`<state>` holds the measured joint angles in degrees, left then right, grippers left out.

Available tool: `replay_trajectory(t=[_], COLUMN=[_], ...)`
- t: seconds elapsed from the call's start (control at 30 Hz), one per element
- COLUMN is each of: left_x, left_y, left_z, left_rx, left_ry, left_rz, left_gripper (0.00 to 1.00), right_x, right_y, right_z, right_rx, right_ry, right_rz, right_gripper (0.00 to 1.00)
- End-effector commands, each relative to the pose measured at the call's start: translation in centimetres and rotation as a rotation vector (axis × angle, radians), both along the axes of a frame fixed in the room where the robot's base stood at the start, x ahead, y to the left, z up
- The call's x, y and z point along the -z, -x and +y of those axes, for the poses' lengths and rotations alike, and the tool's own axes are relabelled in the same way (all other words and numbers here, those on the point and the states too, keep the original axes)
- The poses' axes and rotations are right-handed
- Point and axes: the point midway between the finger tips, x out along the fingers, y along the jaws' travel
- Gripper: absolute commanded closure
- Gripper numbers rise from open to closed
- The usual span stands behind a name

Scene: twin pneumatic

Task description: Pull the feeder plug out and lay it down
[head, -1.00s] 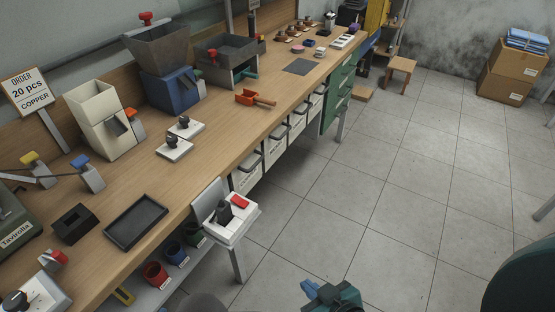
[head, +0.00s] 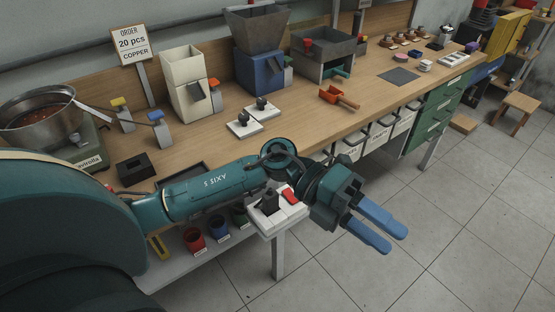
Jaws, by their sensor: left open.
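My left gripper (head: 396,241) has two blue fingers with a gap between them. It is open and empty, over the floor in front of the bench. My left arm crosses the bench's front edge. No thing is clearly recognisable as the feeder plug. Two white plates with dark knob-like pieces stand on the bench, a nearer one (head: 243,129) and a farther one (head: 263,111). A white box (head: 268,222) with an upright black piece and a red part (head: 289,196) sits at the front edge, behind and left of the gripper. My right gripper is not in view.
A blue hopper machine (head: 259,77) and a cream hopper (head: 187,85) stand at the back of the wooden bench. A metal bowl (head: 38,103) is far left. An orange scoop (head: 335,97) lies mid-bench. Drawers (head: 432,122) are right. The floor (head: 450,250) is clear.

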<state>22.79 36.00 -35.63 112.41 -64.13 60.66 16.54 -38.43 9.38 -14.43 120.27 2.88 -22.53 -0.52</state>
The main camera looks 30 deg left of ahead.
Motion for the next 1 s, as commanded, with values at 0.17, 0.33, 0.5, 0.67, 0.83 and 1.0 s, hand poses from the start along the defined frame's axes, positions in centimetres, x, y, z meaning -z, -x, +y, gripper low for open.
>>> replay_trajectory(t=[0.17, 0.33, 0.5, 0.67, 0.83, 1.0], left_x=[5.0, 4.5, 2.8, 3.1, 5.5, 9.0], left_y=[-3.1, -6.5, -7.7, -7.8, -7.7, -7.7], left_z=[8.9, 18.5, 23.2, 24.1, 24.0, 23.9], left_rx=[0.172, 0.142, 0.089, 0.079, 0.082, 0.083], left_ry=[-0.673, -1.160, -1.380, -1.421, -1.418, -1.416], left_rz=[-0.279, -0.336, -0.327, -0.319, -0.317, -0.316], left_gripper=[0.55, 0.55, 0.55, 0.55, 0.55, 0.55], right_x=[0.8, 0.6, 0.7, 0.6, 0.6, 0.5], right_y=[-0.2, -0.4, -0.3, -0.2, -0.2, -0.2], right_z=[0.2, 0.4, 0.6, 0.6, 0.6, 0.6], right_rx=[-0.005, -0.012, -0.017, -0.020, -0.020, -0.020], right_ry=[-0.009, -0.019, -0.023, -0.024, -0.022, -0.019], right_rz=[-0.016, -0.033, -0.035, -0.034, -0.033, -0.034], right_gripper=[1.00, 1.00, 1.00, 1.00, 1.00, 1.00])
